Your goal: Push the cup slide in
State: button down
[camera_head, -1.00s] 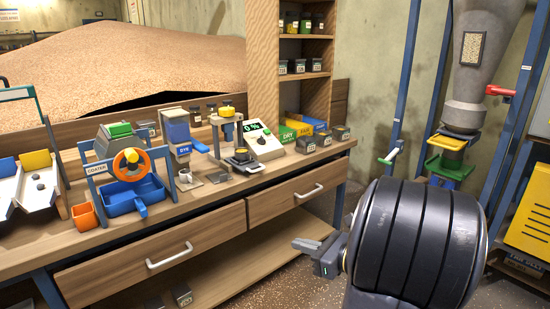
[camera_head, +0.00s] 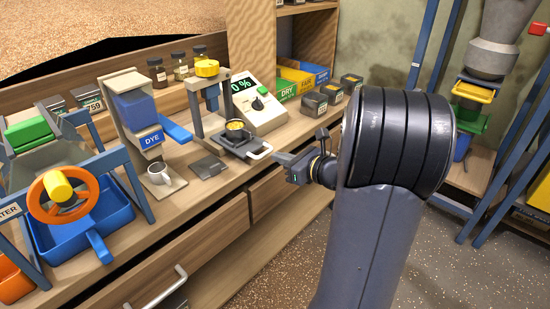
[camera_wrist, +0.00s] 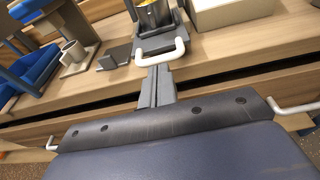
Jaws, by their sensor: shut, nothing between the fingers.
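The cup slide (camera_head: 238,146) is a dark plate with a white loop handle (camera_head: 261,152) at its front, near the bench edge. A small cup (camera_head: 235,131) with yellowish contents sits on it, below the stand with the yellow knob (camera_head: 207,68). In the wrist view, the slide's white handle (camera_wrist: 163,53) lies straight ahead of my gripper (camera_wrist: 159,72), and the cup (camera_wrist: 153,14) is behind it. My gripper (camera_head: 283,167) is shut and empty, just in front of the handle. I cannot tell whether the fingertips touch it.
A DYE dispenser (camera_head: 136,108) with a white cup (camera_head: 159,172) stands left of the stand. A scale display (camera_head: 255,102) is behind the slide, with several dark jars (camera_head: 314,104) to its right. Drawers with handles (camera_head: 163,290) are below the bench.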

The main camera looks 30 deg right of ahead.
aim_at(246, 141)
jog(key=shift+x, duration=1.2)
jog(key=shift+a, duration=0.1)
jog(key=x, duration=0.3)
jog(key=r+x, duration=0.1)
jog(key=x, duration=0.2)
jog(key=r+x, duration=0.1)
jog(key=x, duration=0.3)
jog(key=shift+w+b, duration=0.35)
jog(key=shift+b, duration=0.05)
jog(key=shift+w+r, duration=0.15)
jog(key=shift+w, duration=0.05)
jog(key=shift+r, duration=0.1)
jog(key=shift+r, duration=0.1)
